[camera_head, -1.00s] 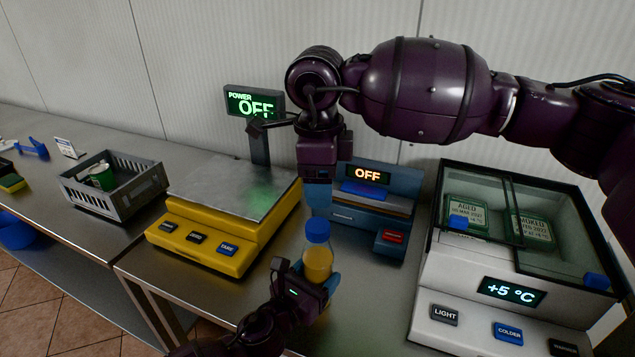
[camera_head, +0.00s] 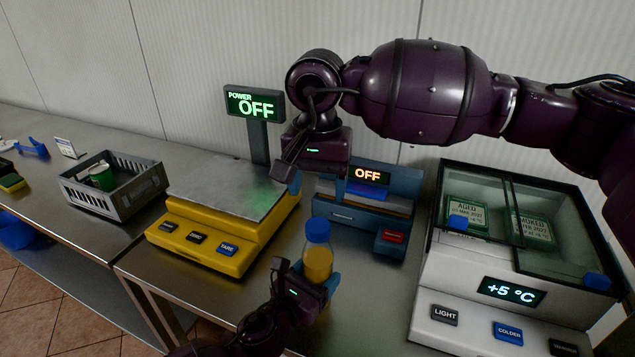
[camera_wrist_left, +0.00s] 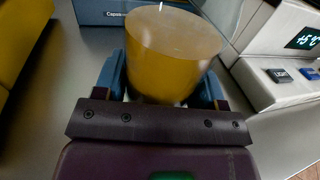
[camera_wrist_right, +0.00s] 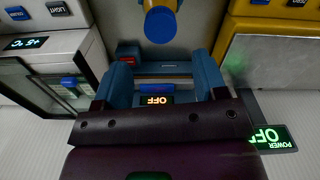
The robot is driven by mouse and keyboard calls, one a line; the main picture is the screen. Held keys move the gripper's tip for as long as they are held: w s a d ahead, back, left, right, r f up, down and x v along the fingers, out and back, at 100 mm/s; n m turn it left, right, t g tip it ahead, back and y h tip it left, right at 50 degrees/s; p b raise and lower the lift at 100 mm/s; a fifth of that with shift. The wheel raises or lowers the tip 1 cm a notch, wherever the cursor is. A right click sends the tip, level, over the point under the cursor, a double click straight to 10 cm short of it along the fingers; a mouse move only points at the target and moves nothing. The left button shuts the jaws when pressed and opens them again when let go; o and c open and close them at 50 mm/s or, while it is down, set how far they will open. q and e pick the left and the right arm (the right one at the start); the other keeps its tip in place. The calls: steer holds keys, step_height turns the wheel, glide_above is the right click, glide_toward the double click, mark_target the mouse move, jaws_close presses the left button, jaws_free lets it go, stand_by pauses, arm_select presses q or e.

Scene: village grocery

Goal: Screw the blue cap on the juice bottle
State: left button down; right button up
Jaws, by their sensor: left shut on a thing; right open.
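The juice bottle (camera_head: 318,264), filled with orange-yellow juice, stands upright in my left gripper (camera_head: 312,284), which is shut around its body. The blue cap (camera_head: 317,230) sits on top of the bottle; how tightly it is seated I cannot tell. The bottle's body fills the middle of the left wrist view (camera_wrist_left: 172,60), between the blue fingers. My right gripper (camera_head: 299,181) is open and empty, above the cap and apart from it. In the right wrist view the cap (camera_wrist_right: 160,25) shows beyond the spread fingers.
A yellow scale (camera_head: 215,225) stands left of the bottle, and a blue device (camera_head: 365,215) reading OFF stands behind it. A white cooler case (camera_head: 470,270) is at the right. A grey crate (camera_head: 115,185) with a green can stands at the far left.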

mark_target(317, 225)
steer(key=shift+n, duration=1.3)
steer(key=shift+f, duration=0.15)
steer(key=shift+f, duration=3.9)
steer(key=shift+c, duration=0.2)
